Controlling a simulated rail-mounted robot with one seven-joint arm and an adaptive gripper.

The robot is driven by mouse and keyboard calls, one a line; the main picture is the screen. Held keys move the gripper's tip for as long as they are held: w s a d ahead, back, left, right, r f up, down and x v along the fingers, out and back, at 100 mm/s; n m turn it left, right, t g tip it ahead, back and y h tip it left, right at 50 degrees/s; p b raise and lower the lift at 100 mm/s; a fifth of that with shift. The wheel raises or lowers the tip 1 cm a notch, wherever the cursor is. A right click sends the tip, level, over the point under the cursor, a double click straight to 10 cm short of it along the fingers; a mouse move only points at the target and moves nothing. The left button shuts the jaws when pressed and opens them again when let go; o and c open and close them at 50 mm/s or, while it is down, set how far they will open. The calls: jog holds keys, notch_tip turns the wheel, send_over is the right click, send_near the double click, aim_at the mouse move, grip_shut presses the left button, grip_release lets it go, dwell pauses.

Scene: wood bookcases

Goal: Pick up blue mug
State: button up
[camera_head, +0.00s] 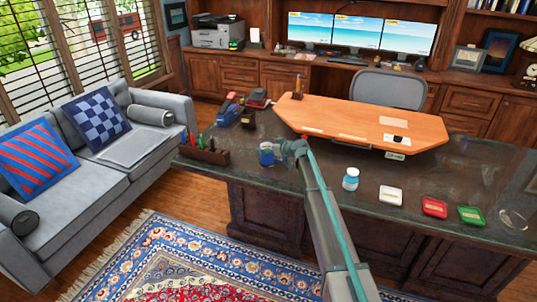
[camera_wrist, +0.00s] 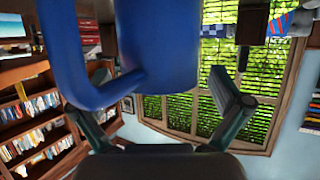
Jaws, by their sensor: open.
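The blue mug (camera_head: 266,155) stands on the dark desk (camera_head: 330,178), toward its left end. My gripper (camera_head: 283,150) is right beside it, to its right in the head view, and partly overlaps it there. In the wrist view the mug (camera_wrist: 158,45) is very close and fills the top middle, with its handle toward the left. The open fingers (camera_wrist: 150,95) spread to either side of the mug's lower part in that picture. I cannot tell whether either finger touches it.
A pen holder (camera_head: 205,153) stands left of the mug, with a stapler-like item (camera_head: 228,110) behind it. A raised wooden desktop (camera_head: 362,119) lies behind my gripper. The desk's front edge is close.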

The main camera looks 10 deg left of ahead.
jog(key=shift+a, duration=0.1)
jog(key=shift+c, duration=0.3)
jog(key=shift+w, duration=0.1)
jog(key=c, duration=1.4)
jog(key=shift+o, duration=0.2)
